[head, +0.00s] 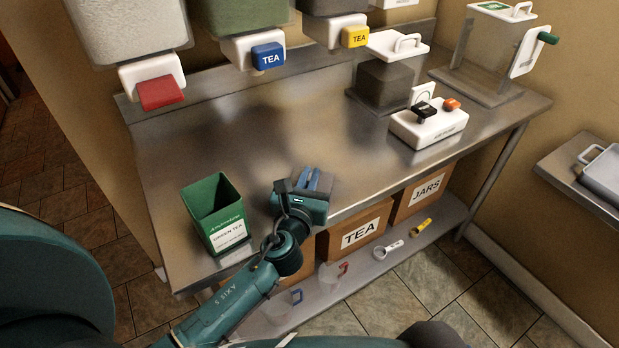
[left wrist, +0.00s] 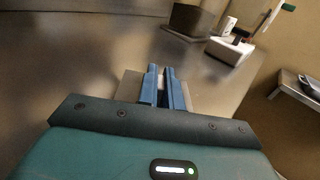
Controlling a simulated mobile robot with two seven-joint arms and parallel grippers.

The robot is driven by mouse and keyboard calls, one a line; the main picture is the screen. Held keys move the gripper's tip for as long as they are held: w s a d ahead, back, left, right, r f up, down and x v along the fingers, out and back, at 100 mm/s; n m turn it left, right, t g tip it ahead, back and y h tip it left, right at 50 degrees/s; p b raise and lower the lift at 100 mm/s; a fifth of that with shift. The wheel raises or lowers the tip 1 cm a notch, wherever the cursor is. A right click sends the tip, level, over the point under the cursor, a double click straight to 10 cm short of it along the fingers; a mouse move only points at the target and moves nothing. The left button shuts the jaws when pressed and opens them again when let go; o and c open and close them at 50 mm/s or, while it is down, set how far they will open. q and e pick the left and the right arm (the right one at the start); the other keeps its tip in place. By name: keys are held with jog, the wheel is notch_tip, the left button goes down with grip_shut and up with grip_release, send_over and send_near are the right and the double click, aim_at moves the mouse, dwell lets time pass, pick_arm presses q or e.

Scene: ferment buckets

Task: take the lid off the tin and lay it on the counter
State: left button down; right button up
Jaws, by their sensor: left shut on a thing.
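The green tin (head: 217,214), labelled GREEN TEA, stands open-topped on the steel counter (head: 165,178) near its front left. My left gripper (head: 315,181) is right of the tin, near the counter's front edge. In the left wrist view its blue fingers (left wrist: 165,88) are close together on a flat pale grey piece, which looks like the lid (left wrist: 131,86). The gripper and fingers hide most of the lid. I cannot tell whether the lid touches the counter. My right gripper is not in view.
Wall dispensers with red, blue (head: 268,56) and yellow tags hang above the counter. A white scale-like device (head: 428,126) and a dark canister (head: 383,84) stand at the right back. The middle of the counter is clear. Boxes marked TEA (head: 358,232) and JARS sit below.

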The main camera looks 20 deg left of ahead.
pick_arm(q)
jog(key=c, duration=1.6)
grip_release()
jog(key=shift+s+f, duration=0.15)
jog(key=shift+f, duration=0.45)
jog(key=shift+c, duration=0.2)
jog(key=shift+o, duration=0.4)
jog(key=shift+r+p, duration=0.45)
jog(key=s, duration=0.4)
jog(key=shift+s+d+r, duration=0.2)
jog(key=shift+d, duration=0.15)
jog(key=s, duration=0.4)
jog(key=s+b, duration=0.1)
jog(key=s, duration=0.1)
jog(key=shift+d+r, duration=0.35)
jog(key=shift+s+r, duration=0.2)
jog(key=shift+s, duration=0.4)
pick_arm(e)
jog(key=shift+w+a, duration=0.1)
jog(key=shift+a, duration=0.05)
